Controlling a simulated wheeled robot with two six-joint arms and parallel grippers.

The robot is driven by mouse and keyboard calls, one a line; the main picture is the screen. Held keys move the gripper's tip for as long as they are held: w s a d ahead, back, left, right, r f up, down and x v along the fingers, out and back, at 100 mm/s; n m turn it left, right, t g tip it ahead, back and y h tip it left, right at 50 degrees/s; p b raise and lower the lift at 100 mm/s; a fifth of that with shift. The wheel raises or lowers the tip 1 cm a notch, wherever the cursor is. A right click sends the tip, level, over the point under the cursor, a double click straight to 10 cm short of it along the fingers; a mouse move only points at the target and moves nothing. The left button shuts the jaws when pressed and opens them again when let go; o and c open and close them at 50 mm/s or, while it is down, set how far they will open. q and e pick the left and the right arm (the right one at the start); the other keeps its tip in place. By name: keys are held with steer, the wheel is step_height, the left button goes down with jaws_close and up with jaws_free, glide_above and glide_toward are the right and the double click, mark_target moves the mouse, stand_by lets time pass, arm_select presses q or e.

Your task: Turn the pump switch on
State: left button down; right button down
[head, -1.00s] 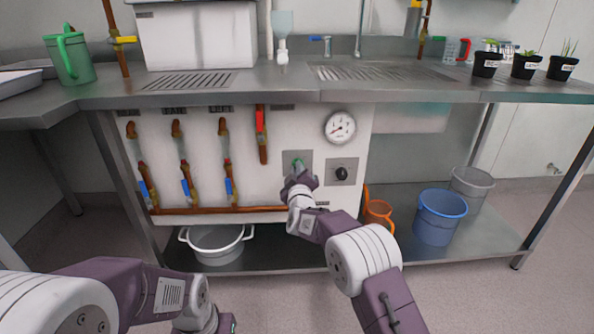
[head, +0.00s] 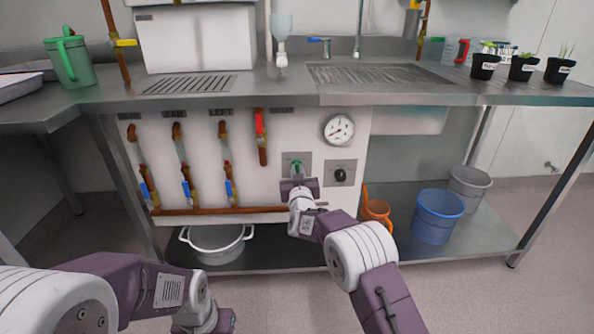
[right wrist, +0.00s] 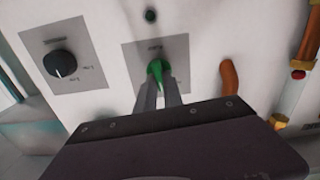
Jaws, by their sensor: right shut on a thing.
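A green switch knob (right wrist: 157,72) stands out from a grey plate on the white panel. In the head view the green knob (head: 297,165) shows just above my right gripper (head: 298,178). In the right wrist view the two fingers of my right gripper (right wrist: 159,90) are closed on the knob, one on each side. A black rotary knob (head: 341,175) sits on its own grey plate to the right; it also shows in the right wrist view (right wrist: 60,64). The plate labels are too small to read.
A round gauge (head: 338,129) sits above the knobs. Pipes with blue-handled valves (head: 187,192) and a red-handled valve (head: 260,124) are to the left. The steel counter (head: 290,86) overhangs the panel. A white pot (head: 216,242), orange can (head: 377,212) and blue bucket (head: 437,214) stand below.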

steer(key=m, duration=0.4)
steer(key=shift+d+f+m, duration=0.1)
steer(key=shift+d+m, duration=0.05)
steer(key=shift+m, duration=0.15)
steer(key=shift+d+m+b, duration=0.1)
steer(key=shift+m+b, duration=0.85)
steer(key=shift+m, duration=1.65)
steer(key=c, duration=1.5)
jaws_free()
